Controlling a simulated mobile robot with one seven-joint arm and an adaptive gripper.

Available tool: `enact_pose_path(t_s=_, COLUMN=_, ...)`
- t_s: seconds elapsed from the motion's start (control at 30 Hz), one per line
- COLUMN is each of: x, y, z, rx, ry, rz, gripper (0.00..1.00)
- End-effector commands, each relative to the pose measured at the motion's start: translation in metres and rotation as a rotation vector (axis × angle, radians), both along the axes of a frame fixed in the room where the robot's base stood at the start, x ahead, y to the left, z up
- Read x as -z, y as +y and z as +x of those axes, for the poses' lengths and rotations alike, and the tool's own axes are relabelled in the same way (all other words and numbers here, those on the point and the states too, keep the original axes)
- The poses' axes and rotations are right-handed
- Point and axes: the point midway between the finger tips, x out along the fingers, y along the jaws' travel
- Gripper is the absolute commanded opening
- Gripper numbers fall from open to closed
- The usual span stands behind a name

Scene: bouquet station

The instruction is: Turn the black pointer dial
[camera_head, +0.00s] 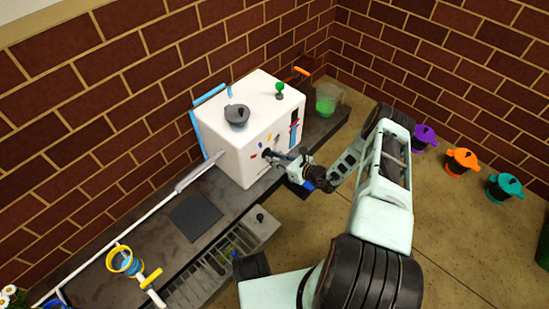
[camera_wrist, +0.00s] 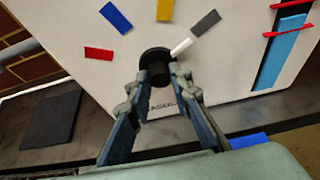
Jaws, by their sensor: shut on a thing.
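The black pointer dial (camera_wrist: 158,60) sits on the front of the white box (camera_head: 222,145). A white bar (camera_wrist: 181,46) at its upper right lines up toward a grey mark (camera_wrist: 205,23). Red (camera_wrist: 99,53), blue (camera_wrist: 116,17) and yellow (camera_wrist: 165,9) marks also stand around the dial. My gripper (camera_wrist: 160,78) is shut on the dial's black knob, one finger on each side. In the head view my gripper (camera_head: 278,156) reaches the box's front and hides most of the dial.
A blue strip with red bars (camera_wrist: 283,48) is right of the dial. A grey lidded knob (camera_head: 237,115) and green-topped lever (camera_head: 279,89) are on the box. A green-filled beaker (camera_head: 327,100) stands behind. A dark square pad (camera_head: 196,217) lies on the counter at left.

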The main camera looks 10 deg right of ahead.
Motion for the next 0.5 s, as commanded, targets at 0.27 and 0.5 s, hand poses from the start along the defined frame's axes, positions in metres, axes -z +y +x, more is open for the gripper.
enact_pose_path(t_s=0.27, x=-0.0010, y=0.0006, z=-0.0011, rx=0.000, ry=-0.022, rz=-0.031, gripper=0.00)
enact_pose_path(t_s=0.5, x=-0.0027, y=0.0019, z=-0.0020, rx=0.001, ry=-0.103, rz=-0.144, gripper=0.00)
